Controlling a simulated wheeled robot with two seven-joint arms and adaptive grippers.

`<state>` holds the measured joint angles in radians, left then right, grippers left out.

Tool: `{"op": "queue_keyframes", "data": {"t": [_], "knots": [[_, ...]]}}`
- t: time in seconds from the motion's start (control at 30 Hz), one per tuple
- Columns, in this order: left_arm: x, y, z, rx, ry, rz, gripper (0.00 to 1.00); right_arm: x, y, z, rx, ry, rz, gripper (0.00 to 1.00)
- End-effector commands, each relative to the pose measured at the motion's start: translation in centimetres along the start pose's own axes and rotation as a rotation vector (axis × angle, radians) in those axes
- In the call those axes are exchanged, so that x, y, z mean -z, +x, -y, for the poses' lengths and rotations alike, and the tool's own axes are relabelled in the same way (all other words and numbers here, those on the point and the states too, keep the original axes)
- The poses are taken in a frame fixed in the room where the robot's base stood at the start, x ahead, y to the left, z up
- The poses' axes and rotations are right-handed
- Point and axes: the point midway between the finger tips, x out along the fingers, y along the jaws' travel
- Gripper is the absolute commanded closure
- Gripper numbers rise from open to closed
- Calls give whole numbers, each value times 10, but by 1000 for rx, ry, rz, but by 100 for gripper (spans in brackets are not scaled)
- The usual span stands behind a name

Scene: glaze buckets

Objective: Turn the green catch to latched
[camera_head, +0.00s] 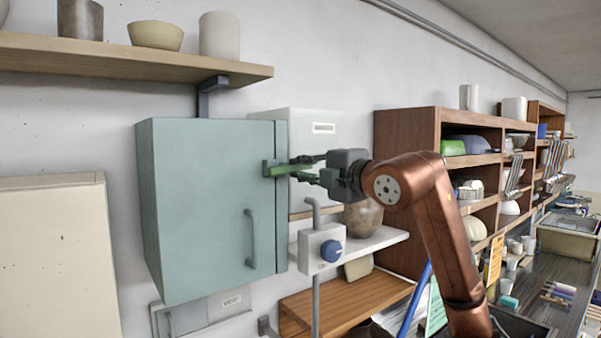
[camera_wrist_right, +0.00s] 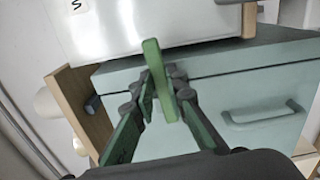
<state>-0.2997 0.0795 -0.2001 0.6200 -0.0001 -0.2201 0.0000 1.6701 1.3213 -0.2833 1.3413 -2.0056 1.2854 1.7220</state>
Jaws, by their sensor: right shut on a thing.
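The green catch (camera_head: 286,170) is a small bar on the upper right edge of the teal cabinet (camera_head: 200,200). It points out to the right, roughly level, in the head view. My right gripper (camera_head: 308,168) is shut on it from the right. In the wrist view the green catch (camera_wrist_right: 158,75) stands nearly upright between the two fingers of my right gripper (camera_wrist_right: 161,92). The cabinet door with its vertical handle (camera_head: 251,238) looks closed. My left gripper is not in view.
A white box (camera_head: 323,128) is on the wall behind my gripper. A grey switch box with a blue knob (camera_head: 331,250) sits below it. A brown pot (camera_head: 362,218) stands on a small shelf to the right. A wooden shelf (camera_head: 130,62) with vessels hangs above the cabinet.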

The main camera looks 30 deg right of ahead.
Motion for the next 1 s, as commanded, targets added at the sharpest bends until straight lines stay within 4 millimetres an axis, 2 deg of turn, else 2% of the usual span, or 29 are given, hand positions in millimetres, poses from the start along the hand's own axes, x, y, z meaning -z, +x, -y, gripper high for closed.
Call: {"op": "queue_keyframes", "data": {"t": [0.3,0.73,0.77,1.0], "knots": [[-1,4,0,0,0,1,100,-1,0,1,0,83,2,100],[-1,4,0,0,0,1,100,-1,0,1,1,92,2,100],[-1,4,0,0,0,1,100,-1,0,1,1,92,1,86],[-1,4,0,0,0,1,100,0,0,1,1,90,1,70]]}}
